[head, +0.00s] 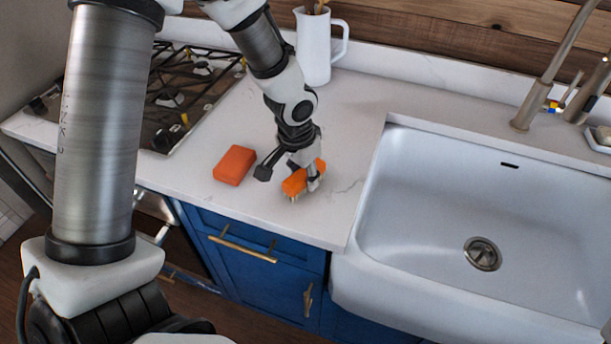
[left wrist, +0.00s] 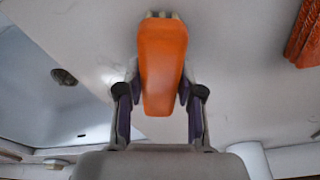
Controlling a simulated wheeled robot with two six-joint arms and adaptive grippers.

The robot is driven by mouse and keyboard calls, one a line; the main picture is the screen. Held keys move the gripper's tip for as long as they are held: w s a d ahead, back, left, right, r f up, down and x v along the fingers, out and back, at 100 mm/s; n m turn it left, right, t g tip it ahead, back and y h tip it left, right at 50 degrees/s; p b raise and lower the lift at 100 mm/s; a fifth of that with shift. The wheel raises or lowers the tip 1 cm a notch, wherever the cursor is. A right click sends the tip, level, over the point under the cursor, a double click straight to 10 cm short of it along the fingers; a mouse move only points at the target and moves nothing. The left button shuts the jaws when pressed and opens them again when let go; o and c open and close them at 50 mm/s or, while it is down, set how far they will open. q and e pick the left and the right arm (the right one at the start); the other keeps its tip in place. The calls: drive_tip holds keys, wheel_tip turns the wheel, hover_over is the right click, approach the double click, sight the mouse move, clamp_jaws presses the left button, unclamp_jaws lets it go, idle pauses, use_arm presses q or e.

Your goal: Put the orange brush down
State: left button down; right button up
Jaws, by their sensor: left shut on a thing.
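The orange brush (head: 297,181) is in my left gripper (head: 304,176), over the white counter between the stove and the sink. Its pale bristles point down at the counter; I cannot tell whether they touch it. In the left wrist view the brush (left wrist: 161,65) lies between the two fingers of my left gripper (left wrist: 159,97), which are shut on its sides. My right gripper is not in view.
An orange block (head: 234,165) lies on the counter (head: 338,205) left of the brush. It also shows in the left wrist view (left wrist: 306,35). The white sink (head: 440,240) is to the right, the gas stove (head: 180,95) to the left. A white pitcher (head: 314,50) stands behind.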

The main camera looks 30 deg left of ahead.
sight(297, 177)
use_arm(q)
drive_tip(key=shift+s+f+b, duration=0.2)
drive_tip(key=shift+s+b, duration=0.05)
drive_tip(key=shift+b, duration=0.05)
drive_tip(key=c, duration=0.7)
unclamp_jaws()
drive_tip(key=shift+r, duration=0.1)
drive_tip(key=shift+c, duration=0.2)
drive_tip(key=shift+w, duration=0.2)
drive_tip(key=shift+r+p, duration=0.2)
drive_tip(key=shift+p, duration=0.15)
drive_tip(key=shift+r, duration=0.35)
wheel_tip(297, 177, up, 11)
drive_tip(key=s, duration=0.2)
drive_tip(key=shift+a, duration=0.15)
